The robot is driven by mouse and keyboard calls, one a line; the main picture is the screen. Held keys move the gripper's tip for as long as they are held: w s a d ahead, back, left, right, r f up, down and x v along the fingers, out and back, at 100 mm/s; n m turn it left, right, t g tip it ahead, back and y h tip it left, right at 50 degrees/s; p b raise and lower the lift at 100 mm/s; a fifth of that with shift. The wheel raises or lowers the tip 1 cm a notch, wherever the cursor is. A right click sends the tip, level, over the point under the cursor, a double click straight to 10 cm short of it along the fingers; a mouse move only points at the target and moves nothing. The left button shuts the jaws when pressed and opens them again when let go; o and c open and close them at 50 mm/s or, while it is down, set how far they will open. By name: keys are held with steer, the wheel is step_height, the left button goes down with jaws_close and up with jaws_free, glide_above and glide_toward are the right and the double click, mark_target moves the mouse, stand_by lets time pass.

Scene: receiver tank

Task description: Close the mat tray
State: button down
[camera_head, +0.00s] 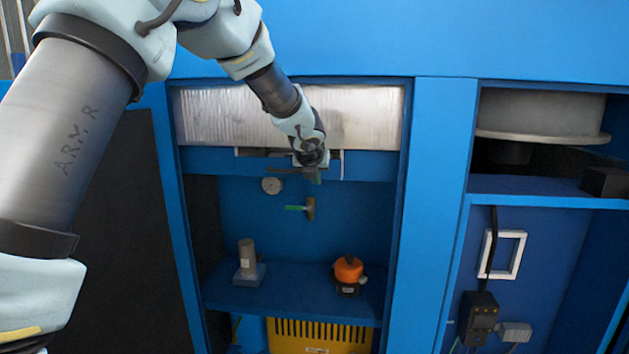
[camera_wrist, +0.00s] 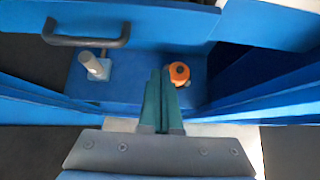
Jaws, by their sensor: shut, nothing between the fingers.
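The mat tray, by its look a blue-fronted tray (camera_head: 365,166), spans the upper part of the middle bay, below a ribbed silvery surface (camera_head: 365,118). In the wrist view, a blue panel (camera_wrist: 165,22) with a dark bar handle (camera_wrist: 85,42) crosses the top; I take it to be the tray front. My gripper (camera_head: 314,178) is in front of the tray's middle and hides part of it. The wrist view shows its green fingers (camera_wrist: 158,75) together, empty, to the right of the handle and apart from it. How far the tray stands out is hard to tell.
A shelf (camera_head: 300,300) below holds a grey cylinder on a blue base (camera_head: 247,262) and an orange-topped device (camera_head: 348,272). A gauge (camera_head: 271,185) and a green-handled valve (camera_head: 300,208) are on the back wall. Blue posts (camera_head: 440,210) edge the bay.

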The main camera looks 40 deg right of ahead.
steer(key=v, duration=0.8)
steer(key=shift+s+a+r, duration=0.15)
steer(key=shift+s+r, duration=0.05)
steer(key=shift+s, duration=0.1)
